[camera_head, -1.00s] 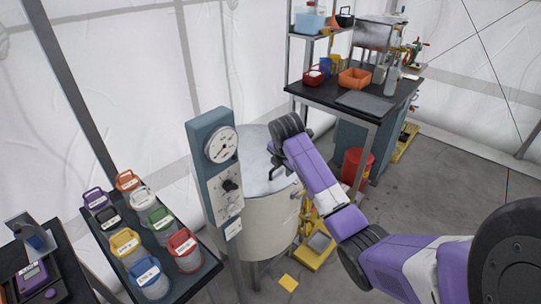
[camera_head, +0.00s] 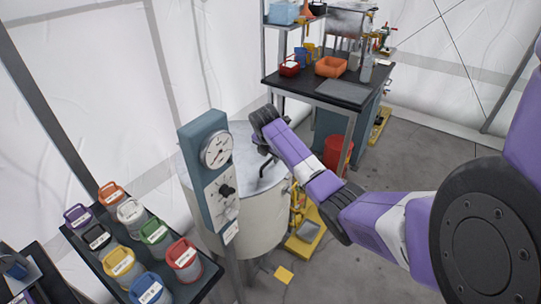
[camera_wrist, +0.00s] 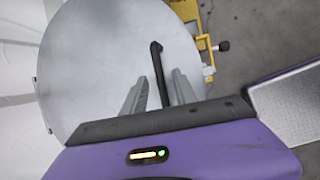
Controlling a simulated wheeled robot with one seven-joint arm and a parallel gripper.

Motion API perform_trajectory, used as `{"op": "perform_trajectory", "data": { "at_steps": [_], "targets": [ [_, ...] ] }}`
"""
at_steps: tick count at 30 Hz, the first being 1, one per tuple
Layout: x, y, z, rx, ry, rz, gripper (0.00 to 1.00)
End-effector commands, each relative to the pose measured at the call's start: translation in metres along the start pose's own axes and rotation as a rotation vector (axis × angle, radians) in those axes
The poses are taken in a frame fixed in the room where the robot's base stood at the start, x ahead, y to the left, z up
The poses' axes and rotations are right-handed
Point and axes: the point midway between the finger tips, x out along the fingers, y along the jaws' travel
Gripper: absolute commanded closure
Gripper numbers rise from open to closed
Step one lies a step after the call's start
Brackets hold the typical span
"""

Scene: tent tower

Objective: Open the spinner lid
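The spinner is a pale metal drum (camera_head: 255,225) with a round grey lid (camera_head: 238,170) lying flat on top. A black handle bar (camera_wrist: 157,72) stands out on the lid, and it also shows in the head view (camera_head: 265,166). My gripper (camera_wrist: 159,88) is over the lid with its two grey fingers apart. In the wrist view the handle's near part runs between the fingers, with a gap visible on both sides. How far the fingertips are above the lid is hard to tell. In the head view my wrist partly hides the fingers.
A blue-grey gauge post (camera_head: 208,180) stands at the drum's front left. Several coloured-lid jars (camera_head: 122,262) fill a dark rack at left. A black bench (camera_head: 325,92) with bins stands behind. A yellow frame (camera_head: 306,240) sits right of the drum. Floor is open at right.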

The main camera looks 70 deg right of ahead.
Motion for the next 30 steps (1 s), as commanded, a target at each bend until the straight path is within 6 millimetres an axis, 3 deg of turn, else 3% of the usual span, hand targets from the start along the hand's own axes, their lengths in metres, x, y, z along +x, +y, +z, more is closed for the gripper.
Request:
{"op": "perform_trajectory", "data": {
  "at_steps": [11,16,30],
  "targets": [
    [0.0057,0.0003,0.0000,0.000,0.000,0.001,0.66],
    [0.0055,0.0002,0.0000,0.000,0.000,0.001,0.99],
    [0.0055,-0.0002,0.0001,0.001,0.000,0.000,1.00]
  ]
}}
